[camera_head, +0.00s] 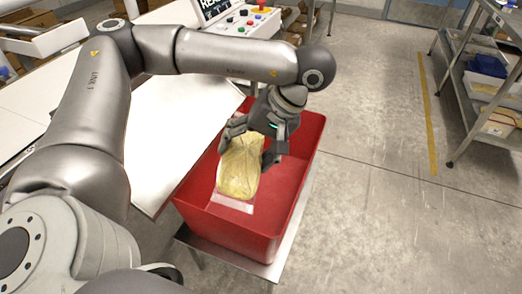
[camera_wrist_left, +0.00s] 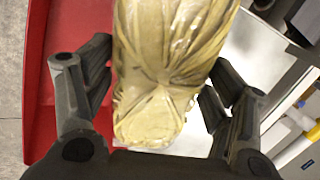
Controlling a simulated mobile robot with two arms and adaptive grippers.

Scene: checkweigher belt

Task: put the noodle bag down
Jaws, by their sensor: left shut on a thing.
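The noodle bag (camera_head: 240,166) is a yellowish, wrinkled clear pack. My left gripper (camera_head: 252,148) is shut on the noodle bag, with a finger on each side of it. In the head view the bag shows within the outline of the red bin (camera_head: 290,190); I cannot tell whether it touches the bin floor. In the left wrist view the bag (camera_wrist_left: 165,70) fills the middle between the fingers, and the red bin wall (camera_wrist_left: 60,35) shows at the left. My right gripper is not in view.
The red bin stands on a metal stand (camera_head: 262,268). A white table surface (camera_head: 175,125) lies left of the bin. A control panel (camera_head: 255,18) with buttons is behind. A shelf rack (camera_head: 480,80) stands at the far right, with clear floor between.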

